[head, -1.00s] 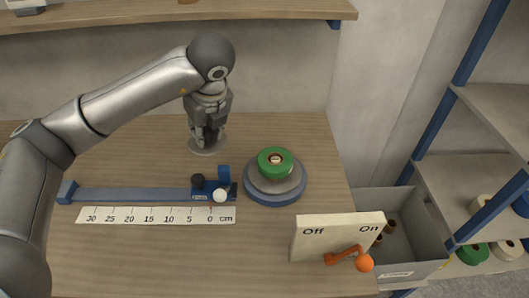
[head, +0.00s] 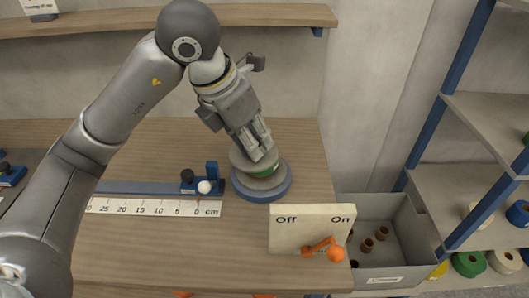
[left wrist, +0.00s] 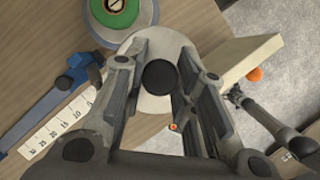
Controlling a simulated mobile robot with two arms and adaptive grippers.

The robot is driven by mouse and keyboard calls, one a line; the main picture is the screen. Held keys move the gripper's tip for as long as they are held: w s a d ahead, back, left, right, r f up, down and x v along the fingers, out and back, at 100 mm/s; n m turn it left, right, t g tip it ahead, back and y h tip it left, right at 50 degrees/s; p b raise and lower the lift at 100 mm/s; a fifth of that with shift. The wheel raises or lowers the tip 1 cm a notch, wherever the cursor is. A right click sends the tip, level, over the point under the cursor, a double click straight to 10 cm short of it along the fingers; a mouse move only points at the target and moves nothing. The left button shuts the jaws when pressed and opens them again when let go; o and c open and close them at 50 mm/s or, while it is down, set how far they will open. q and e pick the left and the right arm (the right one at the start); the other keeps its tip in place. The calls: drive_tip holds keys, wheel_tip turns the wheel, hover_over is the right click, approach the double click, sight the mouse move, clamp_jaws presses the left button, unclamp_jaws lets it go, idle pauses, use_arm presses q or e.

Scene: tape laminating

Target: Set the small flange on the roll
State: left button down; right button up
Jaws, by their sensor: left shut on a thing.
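The small flange (head: 239,159) is a grey disc; its dark round knob (left wrist: 160,77) shows in the left wrist view. My left gripper (head: 260,152) is shut on the flange by the knob and points down over the roll. In the left wrist view the roll (left wrist: 116,10) lies beyond the flange's rim, toward the top. I cannot tell whether flange and roll touch. My right gripper is not in view.
A blue slide (head: 130,187) and a centimetre scale (head: 150,207) lie left of the base. The Off/On panel (head: 308,236) with its orange lever (head: 335,253) stands in front. A grey bin (head: 388,263) and shelves (head: 478,118) are at the right.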

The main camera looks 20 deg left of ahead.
use_arm(q)
drive_tip(key=w+f+p, duration=0.1)
drive_tip(key=w+f, duration=0.1)
drive_tip(key=w, duration=0.2)
drive_tip(key=w+a+f+p, duration=0.1)
drive_tip(key=w+f, duration=0.2)
drive_tip(key=w, duration=0.1)
drive_tip(key=w+a+f+p, duration=0.1)
drive_tip(key=w+f, duration=0.2)
drive_tip(key=shift+w+a+f, duration=0.2)
drive_tip(key=shift+w, duration=0.2)
drive_tip(key=shift+w+f, duration=0.2)
drive_tip(key=shift+f, duration=0.05)
drive_tip(key=f, duration=0.1)
drive_tip(key=f+p, duration=0.1)
drive_tip(key=f, duration=0.1)
drive_tip(key=shift+w, duration=0.25)
drive_tip(key=shift+a+f+p, duration=0.1)
drive_tip(key=shift+f+p, duration=0.2)
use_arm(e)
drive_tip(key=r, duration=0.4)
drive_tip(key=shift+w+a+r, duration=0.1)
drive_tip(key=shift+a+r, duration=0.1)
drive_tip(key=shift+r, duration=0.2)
use_arm(q)
drive_tip(key=shift+f, duration=0.15)
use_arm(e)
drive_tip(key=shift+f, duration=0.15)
